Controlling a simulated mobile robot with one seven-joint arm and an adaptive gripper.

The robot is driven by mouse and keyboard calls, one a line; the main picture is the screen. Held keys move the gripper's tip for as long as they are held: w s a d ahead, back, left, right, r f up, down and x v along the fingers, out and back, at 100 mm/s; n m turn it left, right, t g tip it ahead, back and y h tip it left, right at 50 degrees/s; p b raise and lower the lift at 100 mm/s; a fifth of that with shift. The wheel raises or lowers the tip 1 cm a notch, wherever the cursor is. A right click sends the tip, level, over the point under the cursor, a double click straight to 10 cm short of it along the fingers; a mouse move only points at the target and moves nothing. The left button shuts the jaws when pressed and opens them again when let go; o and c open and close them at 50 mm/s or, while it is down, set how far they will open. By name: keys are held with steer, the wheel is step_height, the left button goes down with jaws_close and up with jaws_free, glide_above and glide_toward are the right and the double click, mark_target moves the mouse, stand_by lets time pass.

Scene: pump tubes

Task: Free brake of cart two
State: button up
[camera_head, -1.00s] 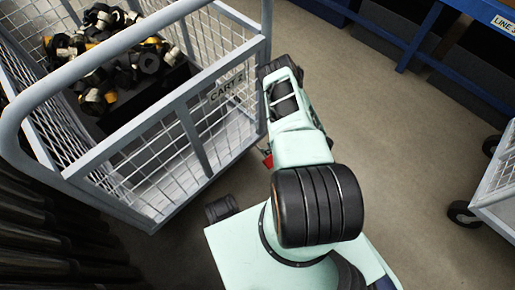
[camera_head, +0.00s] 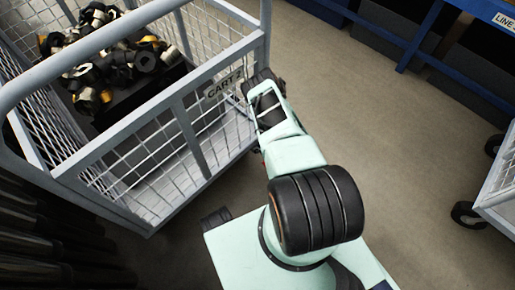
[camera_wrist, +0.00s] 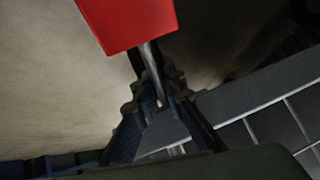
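Cart two (camera_head: 187,130) is a grey wire-mesh cart at the left of the head view, with a "CART 2" plate on its near side. A red block on a thin metal rod, seemingly the brake lever (camera_wrist: 130,22), is at the top of the wrist view. In the wrist view my gripper (camera_wrist: 152,72) has its dark ridged fingers close around the rod, just below the red block. I cannot tell whether they press on it. In the head view my wrist is beside the cart's near right corner and hides the fingers.
Dark, white and yellow parts (camera_head: 130,62) lie piled inside the cart. A blue shelf frame (camera_head: 425,38) stands at the back right. Another cart (camera_head: 497,195) is at the right edge. Dark tubes (camera_head: 40,240) are at the lower left.

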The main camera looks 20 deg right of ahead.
jaws_close()
steer(key=shift+r+g+p, duration=0.3)
steer(key=shift+g+p, duration=0.15)
steer(key=shift+g, duration=0.05)
steer(key=shift+s+r+g+h, duration=0.1)
steer(key=shift+g+h, duration=0.4)
steer(key=shift+g, duration=0.3)
steer(key=o, duration=0.6)
jaws_free()
steer(key=shift+c, duration=0.2)
